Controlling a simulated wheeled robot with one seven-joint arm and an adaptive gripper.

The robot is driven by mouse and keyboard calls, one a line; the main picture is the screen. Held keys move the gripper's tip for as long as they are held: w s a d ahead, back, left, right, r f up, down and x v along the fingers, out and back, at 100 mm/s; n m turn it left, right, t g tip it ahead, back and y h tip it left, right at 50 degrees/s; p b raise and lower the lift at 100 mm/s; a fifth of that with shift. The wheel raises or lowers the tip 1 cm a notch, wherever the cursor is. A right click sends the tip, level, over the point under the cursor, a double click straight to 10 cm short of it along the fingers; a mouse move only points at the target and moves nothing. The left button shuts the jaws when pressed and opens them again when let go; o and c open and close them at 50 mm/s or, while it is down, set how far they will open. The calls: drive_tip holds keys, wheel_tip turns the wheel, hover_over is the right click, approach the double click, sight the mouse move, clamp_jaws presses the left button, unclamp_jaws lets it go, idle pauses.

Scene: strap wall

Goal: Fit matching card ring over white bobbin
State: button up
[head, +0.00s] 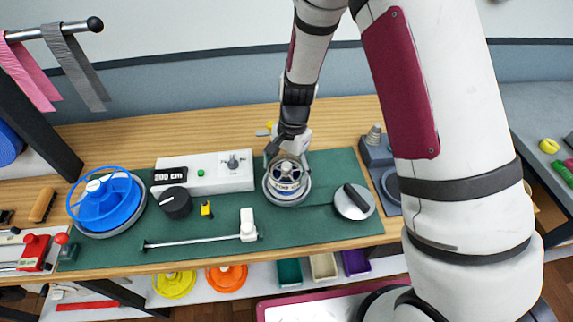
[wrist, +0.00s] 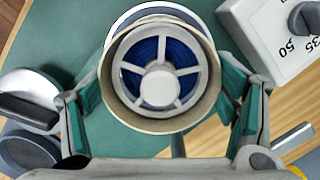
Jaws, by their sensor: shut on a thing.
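The white bobbin (head: 287,170) stands on a round grey plate (head: 272,198) on the green mat. In the wrist view its white hub and spokes (wrist: 160,86) show over dark blue winding. A beige card ring (wrist: 160,126) encircles the bobbin in that view, and its inner wall is visible. My gripper (wrist: 160,95) is shut on the card ring, with one finger at each side. In the head view my gripper (head: 288,155) is right above the bobbin. How far down the ring sits around the bobbin is hard to tell.
A white box with a 200 cm display (head: 205,172) stands left of the bobbin. A blue reel (head: 105,203) lies at far left, and a grey disc with a black handle (head: 354,202) at right. A white slider on a rod (head: 248,226) lies in front.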

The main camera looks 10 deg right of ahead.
drive_tip(key=o, duration=0.7)
drive_tip(key=shift+o, duration=0.2)
wheel_tip(320, 180, up, 12)
drive_tip(key=w+d, duration=0.1)
drive_tip(key=shift+d, duration=0.15)
drive_tip(key=shift+w+f, duration=0.1)
idle(0.4)
